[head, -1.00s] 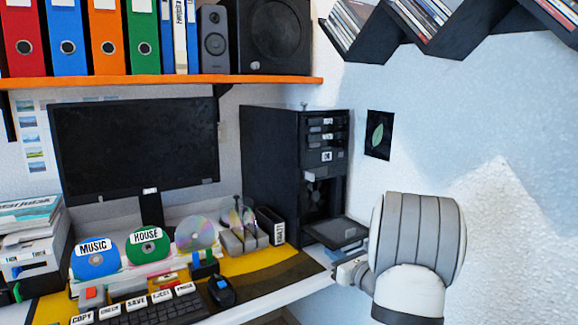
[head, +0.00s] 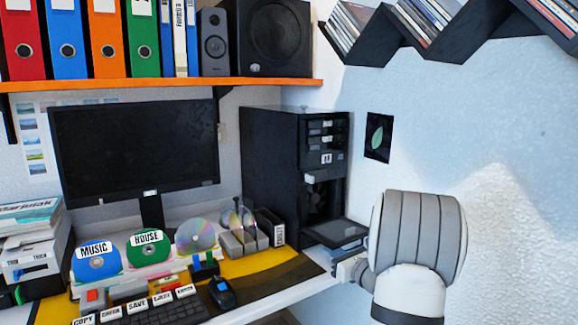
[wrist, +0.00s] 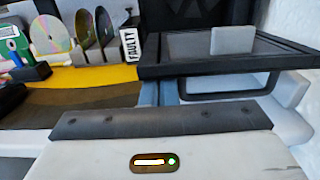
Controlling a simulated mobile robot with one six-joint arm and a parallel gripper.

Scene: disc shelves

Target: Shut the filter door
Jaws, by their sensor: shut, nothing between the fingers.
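The black computer tower (head: 270,165) stands at the right end of the desk. Its filter door (head: 338,234) is folded down and lies roughly level at the foot of the open front. In the wrist view, the door (wrist: 185,50) shows as a dark framed panel close ahead, with a light grey block (wrist: 232,40) at it. My gripper (head: 342,268) is shut and empty, just below and in front of the door's outer edge. I cannot tell whether it touches the door. A dark loop shows under the door in the wrist view.
A desk caddy with discs (head: 245,225) and a box marked FAULTY (wrist: 129,46) stand left of the tower. The wall (head: 500,170) is close on the right. Zigzag disc shelves (head: 440,30) hang above. A mouse (head: 222,293) and keyboard lie at the front left.

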